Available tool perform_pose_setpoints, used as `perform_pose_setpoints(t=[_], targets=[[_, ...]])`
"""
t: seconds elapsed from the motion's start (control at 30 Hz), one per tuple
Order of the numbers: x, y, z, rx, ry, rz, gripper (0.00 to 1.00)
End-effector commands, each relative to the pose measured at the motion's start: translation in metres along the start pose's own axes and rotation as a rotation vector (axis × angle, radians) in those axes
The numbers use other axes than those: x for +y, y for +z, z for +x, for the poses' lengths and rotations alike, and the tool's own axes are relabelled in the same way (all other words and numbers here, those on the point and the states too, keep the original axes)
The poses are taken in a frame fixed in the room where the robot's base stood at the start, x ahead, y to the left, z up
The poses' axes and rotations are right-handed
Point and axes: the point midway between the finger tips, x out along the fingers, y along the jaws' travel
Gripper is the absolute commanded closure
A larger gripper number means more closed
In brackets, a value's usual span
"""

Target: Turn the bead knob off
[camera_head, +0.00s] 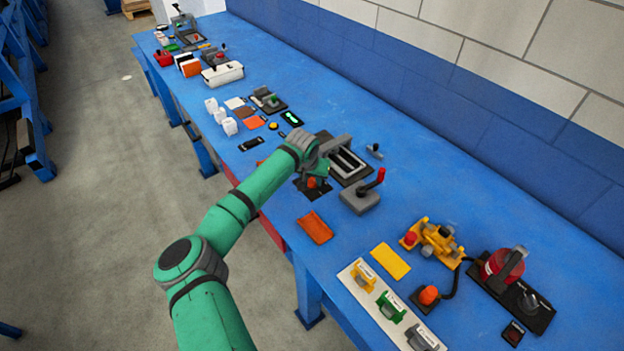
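My green arm reaches over the blue table, and my gripper (318,170) is low over a dark plate (299,187) near the middle. A small orange-red knob-like part (312,183) shows on that plate, just below my gripper. Whether my gripper touches it, and whether its fingers are open or shut, I cannot tell. Another orange knob (428,295) stands on a dark base at the front right, apart from my gripper. No readable label shows which of these is the bead knob, and neither one's setting can be read.
A grey box with a red-tipped lever (362,197) stands close right of my gripper, and a dark framed tray (349,166) is behind it. An orange pad (316,227) lies in front. A yellow machine (433,240) and a red round device (502,266) are at right.

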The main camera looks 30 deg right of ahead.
Motion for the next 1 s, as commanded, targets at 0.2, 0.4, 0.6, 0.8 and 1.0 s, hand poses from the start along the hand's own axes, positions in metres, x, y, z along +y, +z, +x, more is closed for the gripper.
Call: perform_pose_setpoints(t=[0.2,0.4,0.6,0.8,1.0], targets=[[0.0003,-0.0001,-0.0002,0.000,0.000,-0.002,0.93],[0.0017,0.0004,0.0004,0.000,-0.006,-0.026,0.93],[0.0037,0.0005,0.0010,0.000,-0.030,-0.089,0.93],[0.0050,0.0009,0.0016,-0.002,-0.070,-0.187,0.93],[0.0056,0.0006,0.0016,-0.003,-0.121,-0.304,0.93]])
